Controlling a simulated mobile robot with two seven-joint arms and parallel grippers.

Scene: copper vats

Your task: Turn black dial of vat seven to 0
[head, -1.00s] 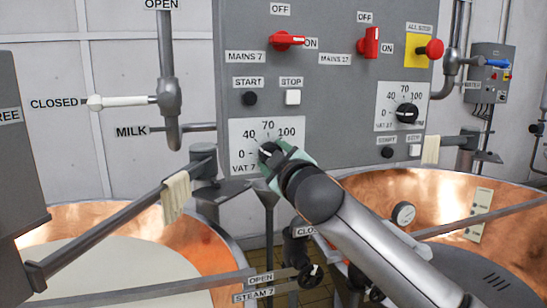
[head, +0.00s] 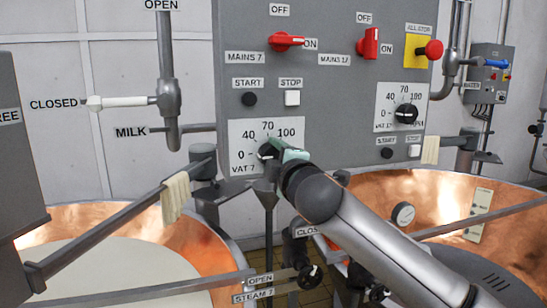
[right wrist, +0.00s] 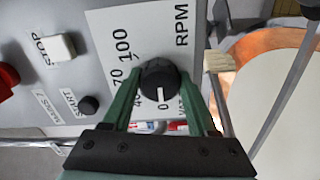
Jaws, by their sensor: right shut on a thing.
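The black dial of vat seven (head: 267,150) sits on a white scale plate (head: 290,130) marked 0, 40, 70 and 100, with VAT 7 below. My right gripper (head: 282,152) is at the dial, its green fingers partly covering it in the head view. In the right wrist view the fingers (right wrist: 160,82) are on either side of the round black dial (right wrist: 159,72), shut on it. There the dial's white pointer line points down toward the 0 mark. My left gripper is not in view.
The grey panel (head: 330,85) also carries red mains switches, a black start button (head: 249,99), a white stop button (head: 292,98) and another black dial (head: 406,113). A red all-stop button (head: 433,50) is at the right. Copper vats (head: 130,222) stand below.

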